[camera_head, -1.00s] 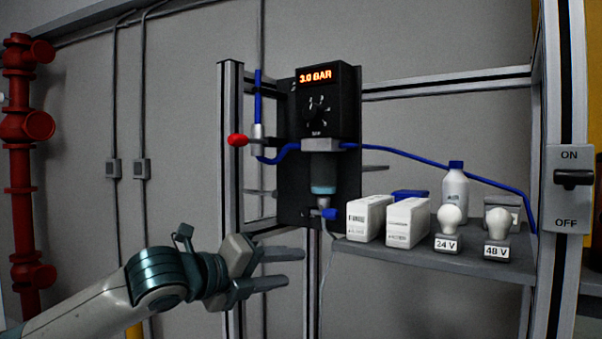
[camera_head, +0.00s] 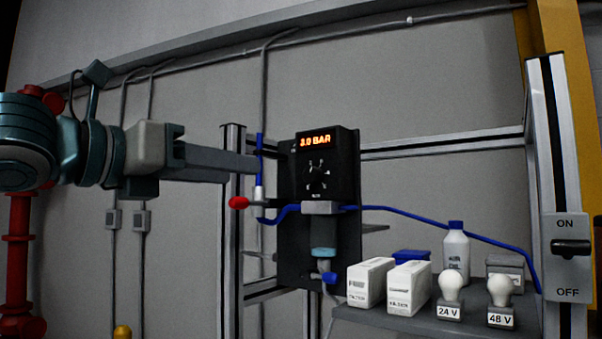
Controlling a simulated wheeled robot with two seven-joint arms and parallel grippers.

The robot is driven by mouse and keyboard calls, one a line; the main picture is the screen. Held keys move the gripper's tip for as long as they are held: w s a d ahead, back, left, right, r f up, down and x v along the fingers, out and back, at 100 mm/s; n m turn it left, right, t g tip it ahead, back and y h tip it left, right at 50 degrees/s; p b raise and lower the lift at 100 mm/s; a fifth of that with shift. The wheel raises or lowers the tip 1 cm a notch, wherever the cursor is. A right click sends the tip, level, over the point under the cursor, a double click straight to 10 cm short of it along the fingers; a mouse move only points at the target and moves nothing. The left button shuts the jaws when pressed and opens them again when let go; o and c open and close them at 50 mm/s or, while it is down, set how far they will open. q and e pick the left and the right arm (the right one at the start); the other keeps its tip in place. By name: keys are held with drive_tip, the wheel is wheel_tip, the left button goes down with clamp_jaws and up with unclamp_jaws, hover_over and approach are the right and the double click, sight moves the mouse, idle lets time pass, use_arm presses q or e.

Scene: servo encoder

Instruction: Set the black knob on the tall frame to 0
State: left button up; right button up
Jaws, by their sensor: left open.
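The black knob (camera_head: 318,178) sits on the front of a black regulator box (camera_head: 343,160) mounted on the tall metal frame (camera_head: 231,270). Small marks ring the knob, too small to read. The display (camera_head: 314,140) above it glows orange and reads 3.0 BAR. My left gripper (camera_head: 240,168) is raised to about knob height, left of the box, its fingers pointing right. It is open and holds nothing; its fingertips appear close to the frame post and the blue hose. I cannot tell their depth gap to the knob. My right gripper is not in view.
A red-handled valve (camera_head: 240,203) and blue hose (camera_head: 400,211) are just below the gripper. A shelf (camera_head: 420,327) at right holds white boxes (camera_head: 371,283), a bottle (camera_head: 456,251) and bulbs marked 24 V and 48 V. An ON/OFF switch (camera_head: 571,248) is at far right.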

use_arm(q)
drive_tip(key=shift+s+a+r, duration=0.15)
drive_tip(key=shift+s+r, duration=0.15)
drive_tip(key=shift+r, duration=0.1)
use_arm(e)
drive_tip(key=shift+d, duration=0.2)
use_arm(q)
drive_tip(key=shift+w, duration=0.1)
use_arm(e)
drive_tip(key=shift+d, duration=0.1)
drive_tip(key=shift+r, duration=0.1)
use_arm(q)
drive_tip(key=p, duration=0.6)
approach(308, 175)
drive_tip(key=x, duration=0.6)
drive_tip(key=shift+w+d+r, duration=0.1)
drive_tip(key=shift+w+d, duration=0.05)
drive_tip(key=shift+d, duration=0.05)
drive_tip(key=shift+w+d, duration=0.45)
drive_tip(key=shift+w, duration=0.1)
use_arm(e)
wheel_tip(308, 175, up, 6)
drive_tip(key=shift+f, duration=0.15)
